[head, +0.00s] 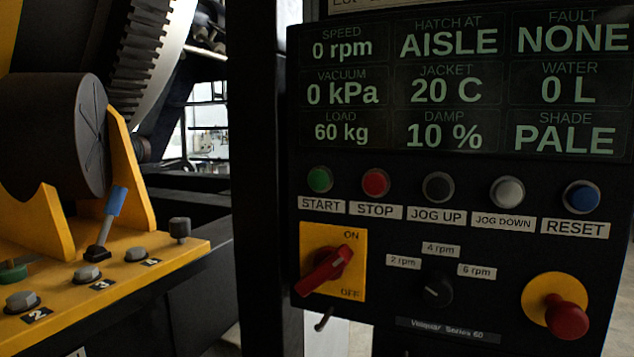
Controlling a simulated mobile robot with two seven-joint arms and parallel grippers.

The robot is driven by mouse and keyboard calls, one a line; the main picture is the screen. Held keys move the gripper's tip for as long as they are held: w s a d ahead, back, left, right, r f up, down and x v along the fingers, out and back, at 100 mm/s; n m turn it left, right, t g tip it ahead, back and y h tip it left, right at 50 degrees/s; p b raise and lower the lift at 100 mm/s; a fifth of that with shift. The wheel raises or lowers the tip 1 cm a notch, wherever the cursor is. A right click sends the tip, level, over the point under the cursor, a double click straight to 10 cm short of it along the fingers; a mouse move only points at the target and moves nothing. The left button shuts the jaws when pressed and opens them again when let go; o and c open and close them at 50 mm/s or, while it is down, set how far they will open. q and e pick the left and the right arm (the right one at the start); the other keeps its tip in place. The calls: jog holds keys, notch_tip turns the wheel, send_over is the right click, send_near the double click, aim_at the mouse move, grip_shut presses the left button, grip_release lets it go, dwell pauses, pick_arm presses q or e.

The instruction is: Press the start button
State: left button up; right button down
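The green start button (319,180) is at the left end of a row of buttons on the dark control panel (470,250). It sits in a metal ring above a white START label (321,205). Nothing covers it. To its right is the red stop button (376,183). The display (465,85) above reads 0 rpm, 0 kPa, 60 kg, hatch at AISLE and fault NONE. Neither of my grippers shows in the head view.
Right of stop are jog up (438,187), jog down (507,191) and blue reset (581,197). Below are a red rotary switch (328,270), a speed knob (436,290) and a protruding red mushroom button (566,317). A dark post (258,180) and yellow machinery (130,270) stand left.

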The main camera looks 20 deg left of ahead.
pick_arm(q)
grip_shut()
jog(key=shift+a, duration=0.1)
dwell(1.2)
